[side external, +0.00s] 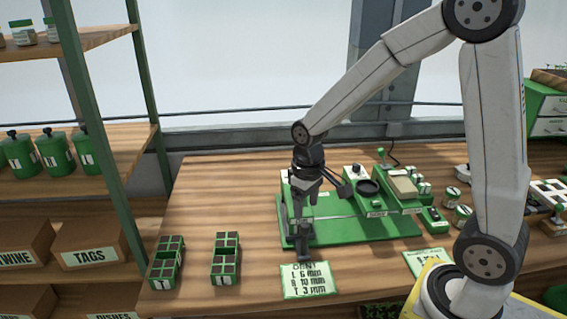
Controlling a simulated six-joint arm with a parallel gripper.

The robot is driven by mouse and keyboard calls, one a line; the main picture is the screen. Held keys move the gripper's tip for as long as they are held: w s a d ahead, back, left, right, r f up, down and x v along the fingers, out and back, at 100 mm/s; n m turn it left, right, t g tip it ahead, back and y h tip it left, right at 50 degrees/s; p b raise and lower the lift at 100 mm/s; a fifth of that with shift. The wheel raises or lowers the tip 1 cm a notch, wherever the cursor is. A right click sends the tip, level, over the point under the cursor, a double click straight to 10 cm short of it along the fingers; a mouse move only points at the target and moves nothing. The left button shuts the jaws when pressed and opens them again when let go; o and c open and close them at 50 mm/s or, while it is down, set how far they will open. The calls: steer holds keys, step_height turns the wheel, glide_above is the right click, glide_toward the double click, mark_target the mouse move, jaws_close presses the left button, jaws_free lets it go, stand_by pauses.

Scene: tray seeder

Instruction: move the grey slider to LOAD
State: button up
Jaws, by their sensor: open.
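The green tray seeder (345,236) lies on the wooden bench, with a pale rail (340,217) running across it. Small labels sit along the rail, too small to read surely. My gripper (302,248) points down at the left end of the seeder, over its front left part, with its jaws open. I cannot make out the grey slider; my gripper may hide it. I cannot tell whether the fingers touch anything.
A white card (308,279) lies in front of the seeder. Two green cell trays, one farther left (167,262) and one nearer (225,258), stand on the bench. A black round dish (368,187) and small blocks stand behind the rail.

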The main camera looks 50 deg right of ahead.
mark_target(305, 224)
steer(key=shift+f, duration=3.35)
jaws_close()
